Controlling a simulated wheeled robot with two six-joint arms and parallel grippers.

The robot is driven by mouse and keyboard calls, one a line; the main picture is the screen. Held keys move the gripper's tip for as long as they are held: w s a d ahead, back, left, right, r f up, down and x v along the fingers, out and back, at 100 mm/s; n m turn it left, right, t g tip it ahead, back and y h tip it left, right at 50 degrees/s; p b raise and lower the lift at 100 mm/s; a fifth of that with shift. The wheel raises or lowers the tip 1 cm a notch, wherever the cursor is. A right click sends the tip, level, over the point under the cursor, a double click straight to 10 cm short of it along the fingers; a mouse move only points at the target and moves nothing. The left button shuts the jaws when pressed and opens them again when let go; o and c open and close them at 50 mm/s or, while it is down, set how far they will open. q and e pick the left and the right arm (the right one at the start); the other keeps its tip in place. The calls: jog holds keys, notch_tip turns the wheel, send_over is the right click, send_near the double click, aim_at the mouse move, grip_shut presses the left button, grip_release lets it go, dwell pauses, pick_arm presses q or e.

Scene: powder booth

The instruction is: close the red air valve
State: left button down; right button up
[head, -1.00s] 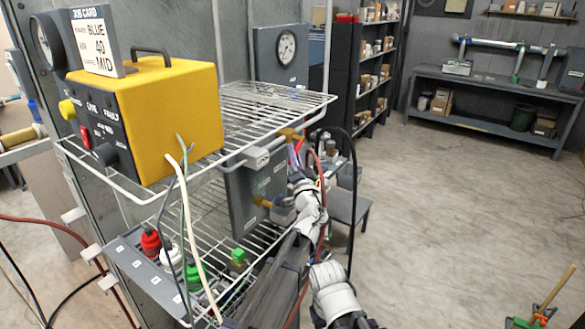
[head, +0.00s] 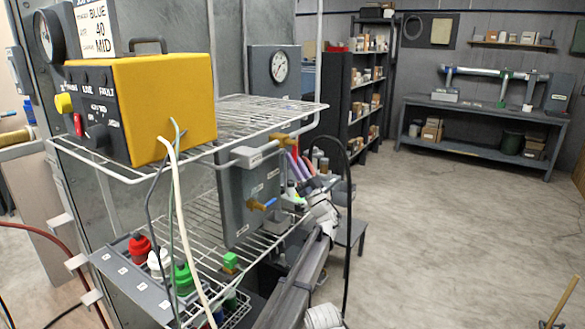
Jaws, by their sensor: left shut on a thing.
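The grey valve panel (head: 232,200) hangs below the wire shelf. A brass valve with a blue lever (head: 266,204) sits on its face. A second brass valve (head: 280,141) is above, at the shelf's right end, with a small red part beside it. I cannot make out a clear red lever. My left gripper (head: 284,206) is just right of the blue lever, at the panel's right side. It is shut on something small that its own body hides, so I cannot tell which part. My right gripper is out of view.
A yellow control box (head: 168,105) stands on the wire shelf (head: 258,110). A black hose (head: 348,200) arches beside my arm. The floor (head: 450,240) to the right is open.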

pick_arm(q)
jog(key=shift+w+d+n+g+y, duration=0.1)
jog(key=shift+n+g+y, duration=0.3)
jog(key=shift+n, duration=0.2)
jog(key=shift+w+d+n+g+y, duration=0.1)
jog(key=shift+n+g+y, duration=0.3)
jog(key=shift+n, duration=0.2)
jog(key=c, duration=0.8)
grip_release()
jog(key=shift+r, duration=0.15)
notch_tip(320, 180, up, 10)
jog(key=p, duration=0.9)
jog(key=shift+p, duration=0.4)
jog(key=shift+f, duration=0.2)
